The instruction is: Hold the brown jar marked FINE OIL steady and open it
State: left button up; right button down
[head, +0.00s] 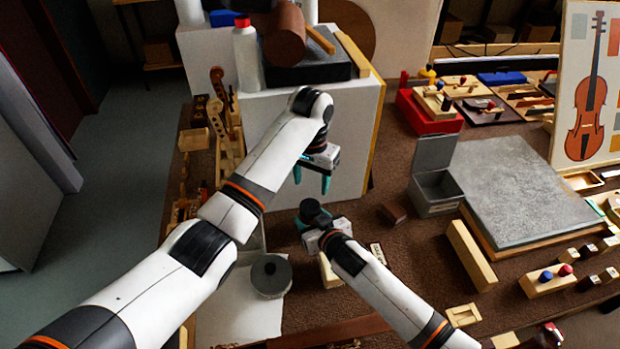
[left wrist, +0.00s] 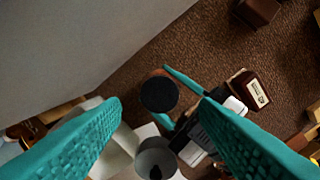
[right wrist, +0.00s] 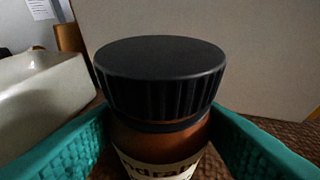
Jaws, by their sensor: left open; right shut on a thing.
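The brown jar (right wrist: 160,140) with a ribbed black lid (right wrist: 160,75) stands between the teal fingers of my right gripper (right wrist: 158,128), which is shut on its body below the lid. Its pale label shows only in part, with letters like "ndrai"; I cannot read FINE OIL on it. The lid is on the jar. In the head view the lid (head: 311,208) is just below my left gripper (head: 312,182), which is open and empty, fingers pointing down. In the left wrist view the round lid (left wrist: 159,95) shows between and beyond the spread left fingers (left wrist: 162,112).
A grey lidded pot (head: 270,276) stands on a pale sheet at lower left. A white block (head: 290,130) rises behind the grippers. A brown block (head: 393,213), an open grey metal box (head: 437,190) and a grey slab (head: 520,190) lie to the right.

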aim_at(310, 206)
pick_arm(q)
jog(key=m, duration=0.4)
jog(key=shift+s+a+r+m, duration=0.15)
jog(key=shift+s+r+m, duration=0.05)
jog(key=shift+r+m, duration=0.1)
pick_arm(e)
jog(key=shift+f, duration=0.1)
pick_arm(q)
jog(key=shift+m, duration=0.4)
jog(key=shift+f, duration=0.2)
notch_tip(310, 206, down, 8)
jog(key=shift+r, duration=0.15)
jog(key=c, duration=0.8)
jog(key=shift+n, duration=1.3)
